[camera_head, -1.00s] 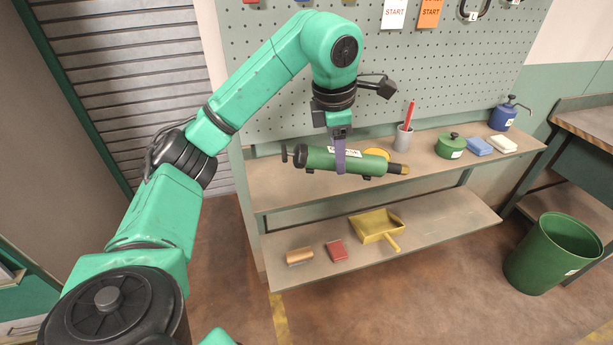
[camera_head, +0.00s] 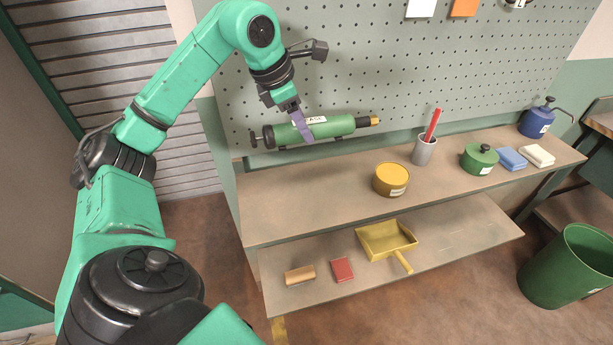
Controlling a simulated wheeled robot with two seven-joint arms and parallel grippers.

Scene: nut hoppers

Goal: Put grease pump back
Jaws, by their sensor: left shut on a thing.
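The grease pump (camera_head: 335,126) is a green cylinder with a black end and handle at the left and a brass tip at the right. It lies level, close in front of the pegboard (camera_head: 400,60) and above the back of the upper shelf (camera_head: 310,212). My left gripper (camera_head: 302,126), with purple fingers, comes down from above and is shut on the pump's body left of its middle. Whether the pump touches a holder behind it cannot be told. My right gripper is out of view.
On the upper shelf stand a yellow tin (camera_head: 391,180), a grey cup with a red stick (camera_head: 424,150), a green pot (camera_head: 478,160), sponges (camera_head: 512,158) and a blue can (camera_head: 536,122). The lower shelf holds a yellow dustpan (camera_head: 384,241). A green bin (camera_head: 568,268) stands at right.

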